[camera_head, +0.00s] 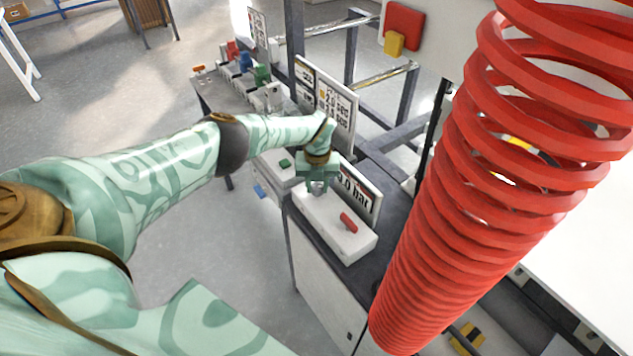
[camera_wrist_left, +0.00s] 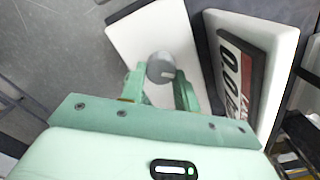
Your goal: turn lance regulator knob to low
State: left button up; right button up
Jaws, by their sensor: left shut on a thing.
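The grey lance regulator knob (camera_wrist_left: 160,67) sits on top of a white box (camera_wrist_left: 140,35). It shows between the two green fingers of my left gripper (camera_wrist_left: 160,90) in the left wrist view. The fingers are shut on the knob's sides. In the head view my left gripper (camera_head: 318,186) points down at the far end of the white box (camera_head: 335,235), and the knob is mostly hidden under it. A sign with a bar reading (camera_head: 358,188) stands behind the box. My right gripper is in neither view.
A red handle (camera_head: 348,222) lies on the near part of the white box. A large red coiled hose (camera_head: 480,180) hangs close on the right. Another box with a green button (camera_head: 284,163) stands just left of my gripper. Open floor lies to the left.

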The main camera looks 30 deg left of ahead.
pick_arm(q)
jog(key=n, duration=0.3)
jog(key=shift+w+r+n+p, duration=0.1)
jog(key=shift+w+n+p, duration=0.05)
jog(key=shift+n+p, duration=0.2)
jog(key=shift+w+n, duration=0.1)
jog(key=shift+n, duration=1.65)
jog(key=o, duration=1)
notch_tip(320, 180, up, 9)
jog(key=p, duration=0.8)
notch_tip(320, 180, up, 7)
jog(key=p, duration=0.2)
send_over(318, 187)
jog(key=shift+r, duration=0.1)
